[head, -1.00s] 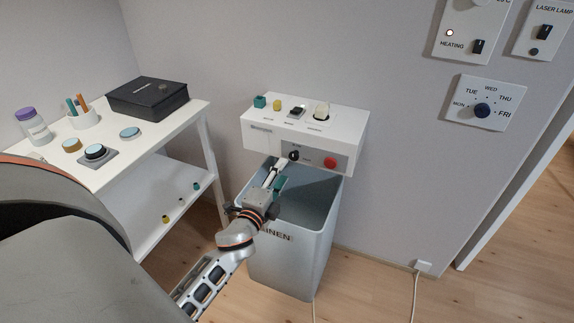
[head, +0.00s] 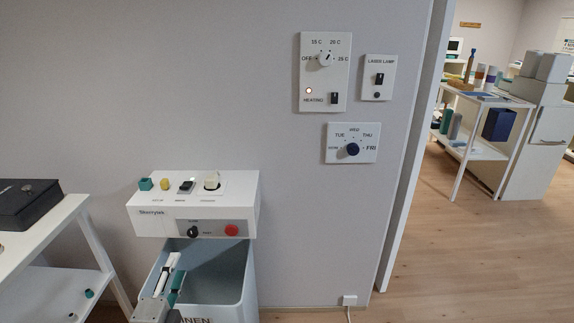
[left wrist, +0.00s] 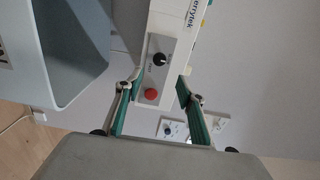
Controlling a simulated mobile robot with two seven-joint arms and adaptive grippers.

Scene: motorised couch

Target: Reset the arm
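My left gripper (head: 175,263) is at the bottom of the head view, in front of and below the white control box (head: 150,220) on the wall. Its fingers are over the grey linen bin (head: 236,285). In the left wrist view the gripper (left wrist: 157,86) is open and empty, with two green-padded fingers spread apart. A black selector knob (head: 193,232) and a red button (head: 232,230) are on the box's grey front panel. The red button (left wrist: 151,93) shows between the fingers in the wrist view, apart from them. My right gripper is not in view.
A white table (head: 50,232) with a black box (head: 28,203) stands at the left. Wall panels hold a heating dial (head: 325,58), a laser lamp switch (head: 379,79) and a day dial (head: 353,149). A doorway opens at the right, with clear floor (head: 480,260).

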